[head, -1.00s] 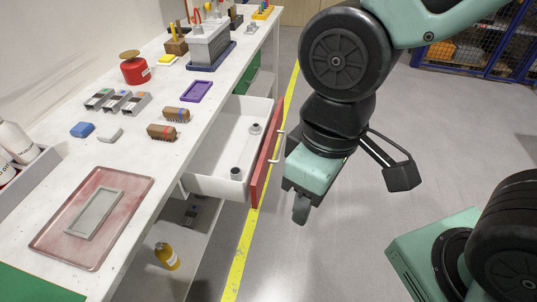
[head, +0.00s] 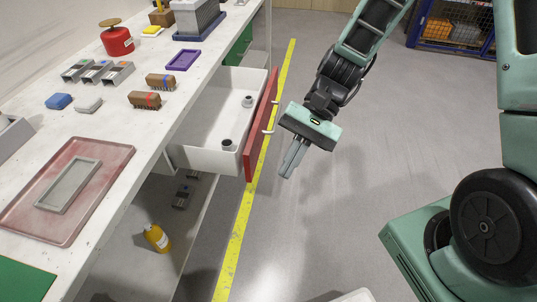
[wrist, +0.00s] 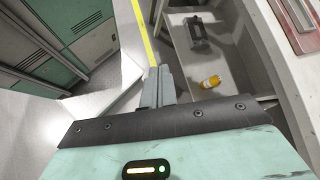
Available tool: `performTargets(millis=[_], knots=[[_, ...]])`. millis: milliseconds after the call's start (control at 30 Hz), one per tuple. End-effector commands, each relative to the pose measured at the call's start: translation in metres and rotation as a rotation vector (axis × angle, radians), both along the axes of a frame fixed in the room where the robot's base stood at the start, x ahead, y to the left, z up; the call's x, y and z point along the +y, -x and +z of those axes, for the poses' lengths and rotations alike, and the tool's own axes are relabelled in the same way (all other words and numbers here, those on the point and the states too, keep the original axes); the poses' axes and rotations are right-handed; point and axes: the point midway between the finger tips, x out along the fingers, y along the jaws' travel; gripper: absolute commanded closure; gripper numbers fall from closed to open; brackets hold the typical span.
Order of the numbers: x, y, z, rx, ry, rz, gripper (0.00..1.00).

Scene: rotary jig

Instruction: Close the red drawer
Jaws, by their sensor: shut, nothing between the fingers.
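The red drawer (head: 262,124) stands pulled out from under the white workbench, its red front facing right with a pale handle (head: 268,131) on it. Its white inside holds two small dark-topped round parts (head: 227,144). My gripper (head: 290,170) is to the right of the drawer front, apart from it, with its fingers together and pointing down. In the wrist view my closed fingers (wrist: 158,86) show over the floor and the lower shelf; the drawer front cannot be made out there.
The bench top (head: 95,130) carries brushes, a purple tray (head: 183,60), a red can (head: 117,40) and a reddish tray (head: 100,190). A yellow bottle (head: 157,238) lies on the lower shelf.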

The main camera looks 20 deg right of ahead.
Motion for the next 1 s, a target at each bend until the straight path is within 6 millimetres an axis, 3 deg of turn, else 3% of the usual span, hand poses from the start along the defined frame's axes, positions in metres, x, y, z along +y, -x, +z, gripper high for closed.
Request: performTargets(millis=[33,167,300,500,600,767,1000], knots=[[-0.008,-0.014,-0.025,0.070,-0.051,-0.112,1.00],[-0.030,-0.052,-0.062,0.222,-0.196,-0.396,1.00],[-0.067,-0.093,-0.105,0.360,-0.369,-0.705,1.00],[-0.125,-0.132,-0.156,0.483,-0.582,-1.057,1.00],[-0.144,-0.141,-0.171,0.512,-0.646,-1.155,1.00],[-0.152,-0.147,-0.178,0.528,-0.683,-1.211,1.00],[-0.122,-0.163,-0.177,0.529,-0.680,-1.205,1.00]])
